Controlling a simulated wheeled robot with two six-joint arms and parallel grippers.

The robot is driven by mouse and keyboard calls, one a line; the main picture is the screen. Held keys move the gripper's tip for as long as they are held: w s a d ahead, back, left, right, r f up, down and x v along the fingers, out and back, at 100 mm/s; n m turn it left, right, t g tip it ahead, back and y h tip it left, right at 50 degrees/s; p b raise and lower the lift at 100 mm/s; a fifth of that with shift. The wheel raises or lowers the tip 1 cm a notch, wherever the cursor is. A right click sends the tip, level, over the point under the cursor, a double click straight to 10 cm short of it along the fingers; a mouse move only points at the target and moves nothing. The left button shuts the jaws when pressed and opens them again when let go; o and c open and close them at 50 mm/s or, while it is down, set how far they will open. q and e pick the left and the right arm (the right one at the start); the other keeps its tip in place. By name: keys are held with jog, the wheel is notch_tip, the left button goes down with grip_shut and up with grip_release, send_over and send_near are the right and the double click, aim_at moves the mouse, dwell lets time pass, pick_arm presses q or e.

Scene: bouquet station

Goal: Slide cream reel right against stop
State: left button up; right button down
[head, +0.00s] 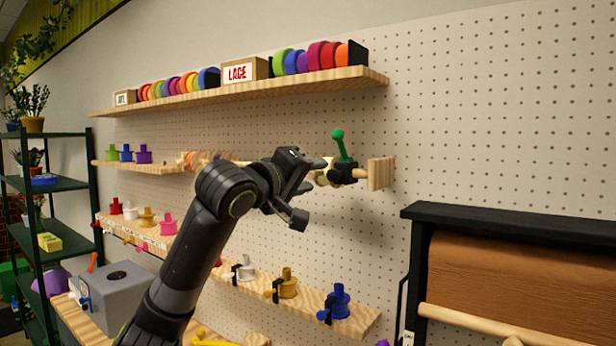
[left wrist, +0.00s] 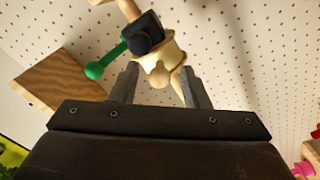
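The cream reel (head: 320,177) sits on a wooden rod on the pegboard, just left of a black clamp (head: 345,172) with a green lever (head: 338,142). A wooden end block (head: 381,173) is at the rod's right end. My left gripper (head: 307,180) is at the reel, partly covering it. In the left wrist view, the reel (left wrist: 172,52) and its knob show at and between the two spread fingertips (left wrist: 160,72). The black clamp (left wrist: 145,35) is close beside the reel; I cannot tell whether they touch. My right gripper is out of view.
Above is a shelf (head: 250,90) with colourful ribbon rolls and a LACE box. A lower shelf (head: 355,322) holds several small coloured reels. A brown paper roll (head: 520,270) in a black frame stands at the right. Bare pegboard lies right of the end block.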

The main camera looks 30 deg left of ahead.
pick_arm(q)
jog(key=shift+s, duration=0.1)
jog(key=shift+s, duration=0.2)
jog(key=s+a+b, duration=0.1)
jog(key=s+b, duration=0.7)
jog(key=s, duration=0.8)
jog(key=shift+s+a+b, duration=0.2)
jog(key=shift+s+b, duration=0.15)
jog(key=shift+s, duration=0.05)
